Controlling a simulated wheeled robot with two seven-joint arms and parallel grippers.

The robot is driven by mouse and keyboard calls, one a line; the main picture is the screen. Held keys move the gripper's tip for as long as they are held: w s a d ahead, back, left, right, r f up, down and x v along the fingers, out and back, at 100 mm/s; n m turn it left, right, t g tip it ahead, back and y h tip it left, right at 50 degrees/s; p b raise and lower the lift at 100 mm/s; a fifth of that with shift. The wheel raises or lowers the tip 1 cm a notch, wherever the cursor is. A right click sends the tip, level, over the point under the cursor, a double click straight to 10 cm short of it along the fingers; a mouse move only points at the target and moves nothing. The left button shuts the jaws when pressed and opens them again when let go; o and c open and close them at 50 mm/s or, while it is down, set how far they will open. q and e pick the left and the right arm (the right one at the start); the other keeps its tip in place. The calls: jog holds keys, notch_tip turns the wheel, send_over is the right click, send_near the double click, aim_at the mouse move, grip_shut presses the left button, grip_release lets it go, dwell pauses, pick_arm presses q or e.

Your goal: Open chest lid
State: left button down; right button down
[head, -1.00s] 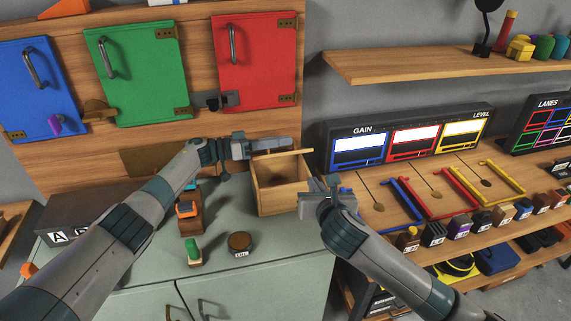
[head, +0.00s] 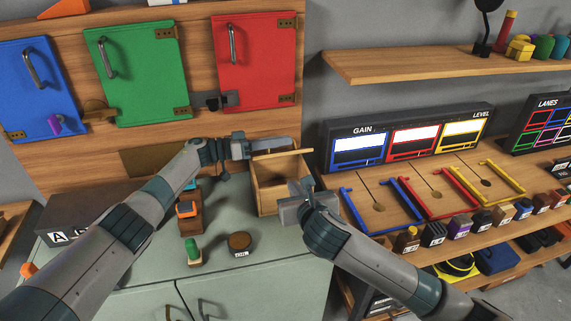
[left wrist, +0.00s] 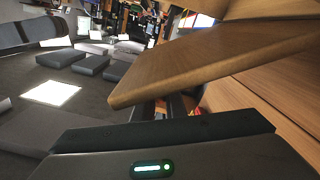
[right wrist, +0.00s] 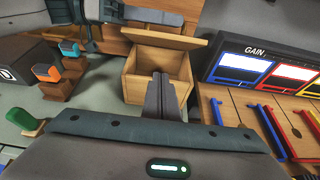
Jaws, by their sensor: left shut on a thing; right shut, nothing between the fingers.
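The wooden chest (head: 268,198) stands on the grey-green cabinet top, and it also shows in the right wrist view (right wrist: 146,88). Its lid (head: 282,154) is raised at an angle, with the dark inside visible below it. The lid also shows in the right wrist view (right wrist: 165,38) and fills much of the left wrist view (left wrist: 200,62). My left gripper (head: 284,143) is at the lid's back left and shut on it; the exact contact is partly hidden. My right gripper (head: 295,188) is shut and empty before the chest's right front; its closed fingers show in the right wrist view (right wrist: 160,90).
A wooden block with an orange piece (head: 187,209), a green piece (head: 193,248) and a round brown knob (head: 240,241) stand left of and before the chest. A panel with coloured handles (head: 430,195) lies right. Cabinet doors (head: 255,62) are behind.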

pick_arm(q)
jog(key=shift+r, duration=0.1)
pick_arm(e)
jog(key=shift+w+a+r, duration=0.1)
jog(key=shift+w+a, duration=0.4)
jog(key=shift+w, duration=1.1)
jog(key=shift+w+a+f, duration=0.1)
jog(key=shift+w+a, duration=0.4)
jog(key=shift+w, duration=1.05)
jog(key=shift+w+a+r, duration=0.1)
jog(key=shift+w+a, duration=0.4)
jog(key=shift+w, duration=1.1)
